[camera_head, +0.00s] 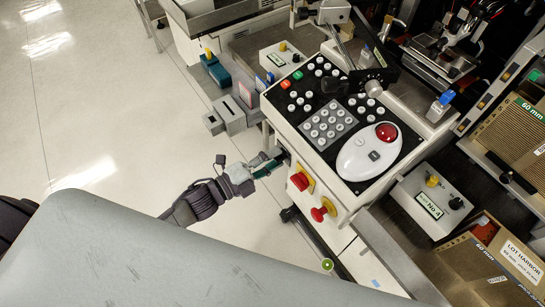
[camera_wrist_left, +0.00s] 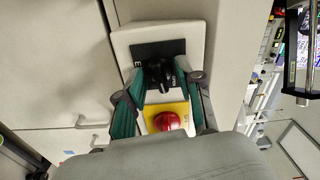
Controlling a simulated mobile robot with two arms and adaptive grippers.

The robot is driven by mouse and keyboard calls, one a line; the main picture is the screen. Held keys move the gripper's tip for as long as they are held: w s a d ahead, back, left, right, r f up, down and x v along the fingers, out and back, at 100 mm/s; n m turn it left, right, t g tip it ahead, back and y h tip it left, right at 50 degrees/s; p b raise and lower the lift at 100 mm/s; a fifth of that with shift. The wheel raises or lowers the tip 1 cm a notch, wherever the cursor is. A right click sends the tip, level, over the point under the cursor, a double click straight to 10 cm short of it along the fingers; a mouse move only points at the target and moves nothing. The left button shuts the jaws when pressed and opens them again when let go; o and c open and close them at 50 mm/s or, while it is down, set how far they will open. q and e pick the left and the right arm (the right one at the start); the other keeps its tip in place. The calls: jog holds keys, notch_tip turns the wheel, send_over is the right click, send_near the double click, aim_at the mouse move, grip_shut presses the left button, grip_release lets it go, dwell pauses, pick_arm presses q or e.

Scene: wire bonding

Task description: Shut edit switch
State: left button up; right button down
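The edit switch (camera_wrist_left: 158,76) is a black knob on a dark plate, set in the pale front panel of the console. Only part of the plate's lettering shows. My left gripper (camera_wrist_left: 159,72) has one green-padded finger on each side of the knob, with the fingers apart; firm contact cannot be made out. In the head view my left gripper (camera_head: 270,165) reaches in from the left to the console's front, and its fingertips hide most of the switch. My right gripper is in neither view.
A red button on a yellow plate (camera_wrist_left: 167,121) sits close beside the switch. In the head view two red knobs (camera_head: 300,181) (camera_head: 318,214) project from the console front. The console (camera_head: 340,120) carries buttons and a white trackball unit (camera_head: 368,151). Open floor (camera_head: 100,110) lies left.

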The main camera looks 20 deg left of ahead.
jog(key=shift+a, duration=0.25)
pick_arm(q)
grip_shut()
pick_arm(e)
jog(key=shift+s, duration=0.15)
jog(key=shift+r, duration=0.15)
pick_arm(q)
jog(key=shift+n+p, duration=2.85)
jog(key=shift+n, duration=5.15)
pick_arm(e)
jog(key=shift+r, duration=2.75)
